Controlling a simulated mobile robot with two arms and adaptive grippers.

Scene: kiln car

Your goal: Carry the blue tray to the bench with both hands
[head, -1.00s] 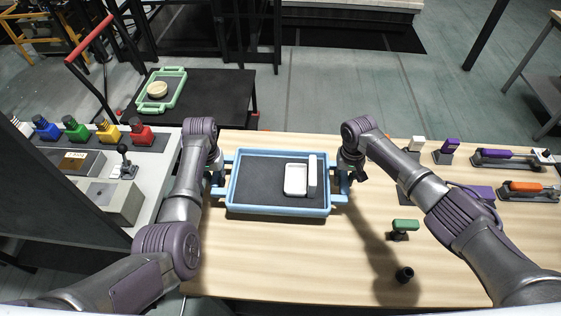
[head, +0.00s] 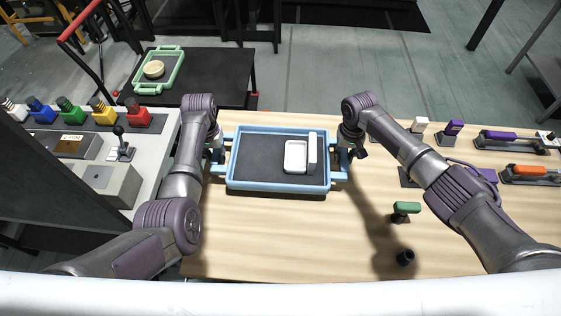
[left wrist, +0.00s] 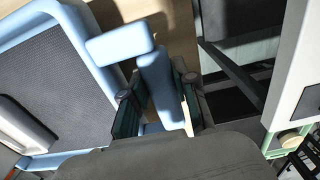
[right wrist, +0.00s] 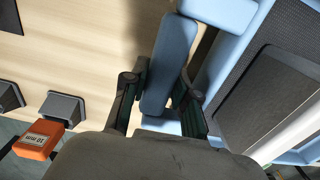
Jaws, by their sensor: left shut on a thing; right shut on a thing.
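The blue tray (head: 240,187) has a dark mat and shows over the wooden bench (head: 280,240) in the head view. A white dish (head: 296,156) and an upright white piece (head: 312,152) are on its right half. My left gripper (head: 216,158) is shut on the tray's left handle, which shows between the fingers in the left wrist view (left wrist: 160,85). My right gripper (head: 346,158) is shut on the right handle, also seen in the right wrist view (right wrist: 168,65). A shadow lies below the tray's front edge; I cannot tell whether it touches the bench top.
A green tray (head: 176,72) with a round piece stands on a black table (head: 215,80) behind. A green-topped part (head: 406,208) and a black knob (head: 405,257) stand on the bench at right. Coloured knobs line the left console (head: 155,150). The bench front is clear.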

